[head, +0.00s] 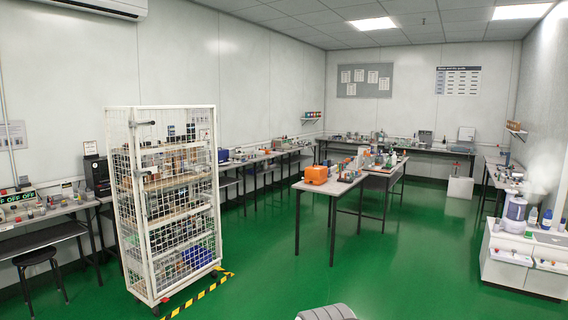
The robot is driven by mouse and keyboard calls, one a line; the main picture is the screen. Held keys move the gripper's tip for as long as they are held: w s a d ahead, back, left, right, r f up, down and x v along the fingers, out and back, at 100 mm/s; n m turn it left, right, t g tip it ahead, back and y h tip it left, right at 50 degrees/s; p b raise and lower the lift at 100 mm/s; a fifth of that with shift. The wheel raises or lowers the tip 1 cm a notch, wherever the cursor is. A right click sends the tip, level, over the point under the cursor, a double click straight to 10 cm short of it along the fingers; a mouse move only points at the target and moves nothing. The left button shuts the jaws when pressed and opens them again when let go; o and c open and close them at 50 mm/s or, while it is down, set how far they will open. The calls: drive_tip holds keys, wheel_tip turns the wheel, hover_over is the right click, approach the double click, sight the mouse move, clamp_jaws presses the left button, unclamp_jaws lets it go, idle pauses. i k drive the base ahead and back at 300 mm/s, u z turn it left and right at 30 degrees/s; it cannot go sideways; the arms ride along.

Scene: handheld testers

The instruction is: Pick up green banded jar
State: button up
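I cannot make out a green banded jar for certain in the head view. Small bottles and jars (393,158) stand on the centre table, some with greenish parts, but they are too small to tell apart. More small items stand on the benches along the walls and on the white cabinet at the right. My gripper is not in view.
A white wire cage trolley (178,205) stands at left beside black-and-yellow floor tape (202,293). The centre table (343,186) holds an orange box (316,175). A white cabinet (515,262) stands at right, a black stool (36,257) at left. Green floor (400,265) is clear between.

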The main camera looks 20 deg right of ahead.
sight(389, 158)
drive_tip(key=u, duration=0.2)
drive_tip(key=k, duration=0.45)
drive_tip(key=u, duration=0.05)
drive_tip(key=i, duration=1.45)
drive_tip(key=z, duration=1.45)
drive_tip(key=i, duration=1.65)
drive_tip(key=z, duration=0.75)
drive_tip(key=i, duration=1.55)
drive_tip(key=z, duration=0.15)
drive_tip(key=i, duration=3.25)
drive_tip(key=u, duration=0.35)
drive_tip(key=i, duration=1.55)
drive_tip(key=u, duration=0.5)
drive_tip(key=i, duration=1.6)
drive_tip(key=u, duration=0.45)
